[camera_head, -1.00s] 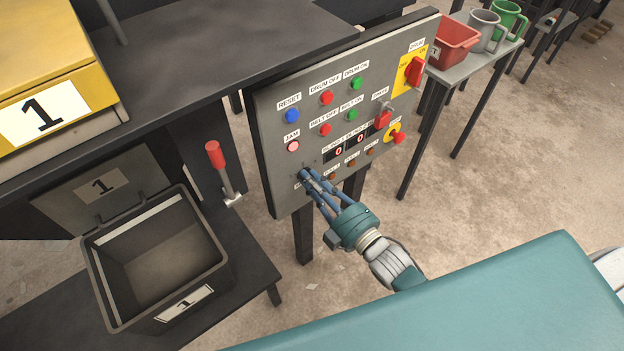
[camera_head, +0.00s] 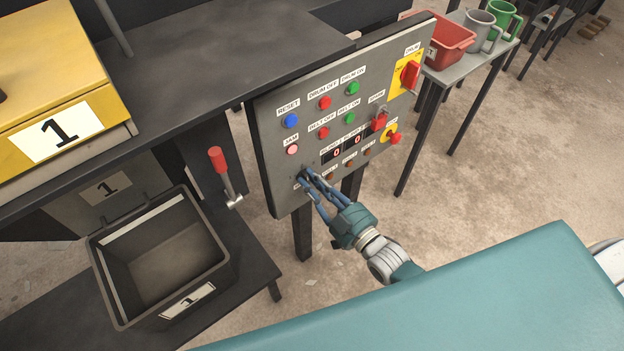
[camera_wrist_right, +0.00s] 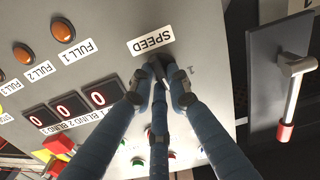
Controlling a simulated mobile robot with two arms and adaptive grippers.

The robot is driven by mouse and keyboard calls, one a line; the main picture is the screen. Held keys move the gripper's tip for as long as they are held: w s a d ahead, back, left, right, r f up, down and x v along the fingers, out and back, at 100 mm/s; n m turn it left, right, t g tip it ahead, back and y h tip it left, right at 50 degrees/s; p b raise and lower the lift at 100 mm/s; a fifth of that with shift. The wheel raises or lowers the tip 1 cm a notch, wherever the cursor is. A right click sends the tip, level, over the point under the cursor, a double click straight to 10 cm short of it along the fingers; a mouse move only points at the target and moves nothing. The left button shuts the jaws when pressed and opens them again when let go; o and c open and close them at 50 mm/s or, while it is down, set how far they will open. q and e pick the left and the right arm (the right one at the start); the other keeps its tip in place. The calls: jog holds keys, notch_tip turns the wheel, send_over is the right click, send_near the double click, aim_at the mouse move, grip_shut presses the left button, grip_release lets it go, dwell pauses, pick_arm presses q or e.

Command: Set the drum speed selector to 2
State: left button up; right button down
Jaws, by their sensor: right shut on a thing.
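The grey control panel (camera_head: 270,145) stands upright in the middle of the head view. My right gripper (camera_head: 308,177) is at its lower left corner, with its blue fingers closed around the small dark speed selector knob (camera_wrist_right: 160,63). In the right wrist view the gripper (camera_wrist_right: 162,88) has its fingertips on the knob, just beside the upside-down SPEED label (camera_wrist_right: 151,40). A faint figure 1 is on the panel beside the knob. The fingers cover most of the knob, so I cannot tell where its pointer stands. My left gripper is not in view.
Coloured push buttons, red zero displays (camera_wrist_right: 70,106) and brown lamps (camera_wrist_right: 62,30) sit close by on the panel. A lever with a red handle (camera_head: 217,160) and a dark bin (camera_head: 218,275) stand left of it.

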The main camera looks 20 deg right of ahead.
jog(key=shift+f+m, duration=0.1)
jog(key=shift+m, duration=0.5)
jog(key=c, duration=1.9)
grip_release()
jog(key=shift+c, duration=0.2)
jog(key=v, duration=1.2)
